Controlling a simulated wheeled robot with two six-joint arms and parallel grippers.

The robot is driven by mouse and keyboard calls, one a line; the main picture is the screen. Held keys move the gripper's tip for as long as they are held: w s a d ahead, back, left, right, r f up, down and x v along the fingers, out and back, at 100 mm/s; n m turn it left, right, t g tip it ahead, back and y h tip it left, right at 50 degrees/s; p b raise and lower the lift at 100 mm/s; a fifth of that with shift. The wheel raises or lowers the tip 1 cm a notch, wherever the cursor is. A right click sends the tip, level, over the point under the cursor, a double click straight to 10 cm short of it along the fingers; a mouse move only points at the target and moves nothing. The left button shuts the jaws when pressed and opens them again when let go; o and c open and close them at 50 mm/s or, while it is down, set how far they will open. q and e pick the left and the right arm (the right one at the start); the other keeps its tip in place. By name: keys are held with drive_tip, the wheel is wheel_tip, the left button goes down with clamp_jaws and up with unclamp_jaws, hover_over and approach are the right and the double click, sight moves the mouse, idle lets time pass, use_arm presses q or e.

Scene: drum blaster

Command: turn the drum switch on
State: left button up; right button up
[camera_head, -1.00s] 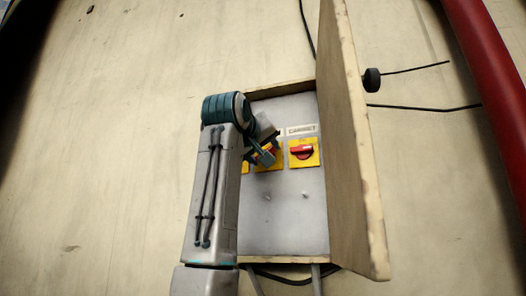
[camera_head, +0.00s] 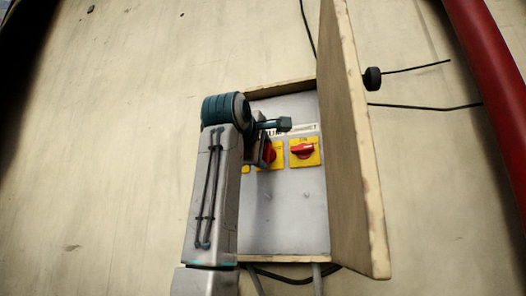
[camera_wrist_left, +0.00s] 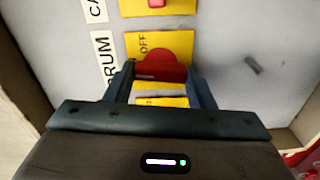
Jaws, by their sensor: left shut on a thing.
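The drum switch is a red knob (camera_wrist_left: 160,67) on a yellow plate (camera_wrist_left: 143,43) beside the "DRUM" label (camera_wrist_left: 105,62) in the left wrist view. "OFF" is printed on its plate. In the head view its yellow plate (camera_head: 276,160) is partly hidden by my left gripper (camera_head: 273,142). In the left wrist view the fingers of my left gripper (camera_wrist_left: 161,86) are on both sides of the knob, shut on it. The knob's exact pointing is hard to tell. My right gripper is not in view.
The cabinet switch (camera_head: 304,152), red on yellow, sits just right of the drum switch. Part of another yellow plate (camera_head: 245,169) shows at left. The box's open door (camera_head: 349,140) stands out on the right. A red pipe (camera_head: 492,75) runs at far right.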

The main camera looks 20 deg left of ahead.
use_arm(q)
drive_tip(key=shift+n, duration=0.6)
drive_tip(key=o, duration=1)
drive_tip(key=s+b, duration=0.2)
drive_tip(key=s, duration=0.3)
drive_tip(key=s+b, duration=0.2)
drive_tip(key=s, duration=0.4)
drive_tip(key=shift+a, duration=0.2)
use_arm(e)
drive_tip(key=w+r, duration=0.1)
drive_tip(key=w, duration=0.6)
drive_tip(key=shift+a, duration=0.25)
use_arm(q)
drive_tip(key=shift+w, duration=0.15)
